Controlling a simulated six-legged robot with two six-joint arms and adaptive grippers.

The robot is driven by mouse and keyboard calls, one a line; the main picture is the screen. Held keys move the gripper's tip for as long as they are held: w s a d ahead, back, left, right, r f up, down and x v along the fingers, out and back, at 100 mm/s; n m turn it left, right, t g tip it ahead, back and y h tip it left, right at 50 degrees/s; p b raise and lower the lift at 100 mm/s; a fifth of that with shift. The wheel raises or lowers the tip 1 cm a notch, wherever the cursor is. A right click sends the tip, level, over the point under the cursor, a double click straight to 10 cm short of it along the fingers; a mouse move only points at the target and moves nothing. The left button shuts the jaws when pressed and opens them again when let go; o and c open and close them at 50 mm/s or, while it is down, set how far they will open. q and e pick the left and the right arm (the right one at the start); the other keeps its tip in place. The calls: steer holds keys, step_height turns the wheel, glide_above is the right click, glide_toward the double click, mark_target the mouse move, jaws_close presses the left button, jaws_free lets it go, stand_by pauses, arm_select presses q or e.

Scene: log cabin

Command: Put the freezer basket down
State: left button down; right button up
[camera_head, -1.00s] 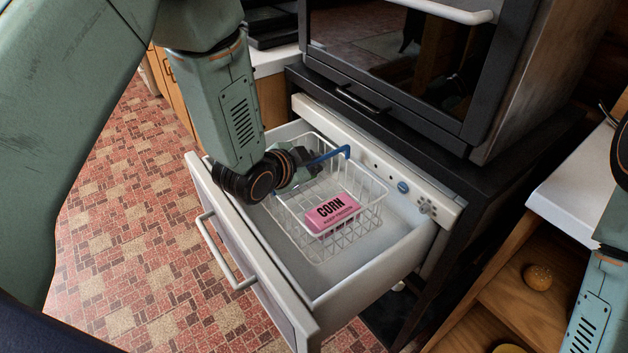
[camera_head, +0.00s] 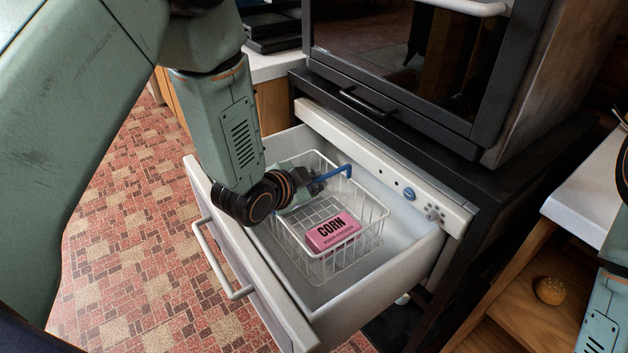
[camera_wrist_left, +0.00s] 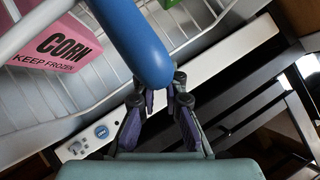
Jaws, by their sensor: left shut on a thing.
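The freezer basket (camera_head: 373,237) is a white wire basket inside the open white freezer drawer (camera_head: 408,262). It has a blue handle (camera_head: 343,171), which also shows large in the left wrist view (camera_wrist_left: 138,38). A pink corn box (camera_head: 333,233) lies in the basket. My left gripper (camera_head: 316,184) is shut on the blue handle above the basket. Its fingers (camera_wrist_left: 160,92) show around the handle's end in the wrist view. I cannot tell whether the basket's underside touches the drawer floor. My right gripper is outside the views.
A dark oven (camera_head: 400,70) stands behind the drawer. A wooden shelf unit (camera_head: 530,300) with a white top is at the right, with a round bun (camera_head: 549,290) on a shelf. In the wrist view, part of a green package (camera_wrist_left: 208,8) shows at the top.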

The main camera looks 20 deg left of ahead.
arm_select(q)
steer(key=shift+w+f, duration=0.25)
steer(key=shift+f, duration=0.15)
steer(key=shift+s, duration=0.15)
steer(key=c, duration=1.4)
jaws_free()
steer(key=shift+f, duration=0.1)
steer(key=shift+c, duration=0.2)
steer(key=shift+s, duration=0.1)
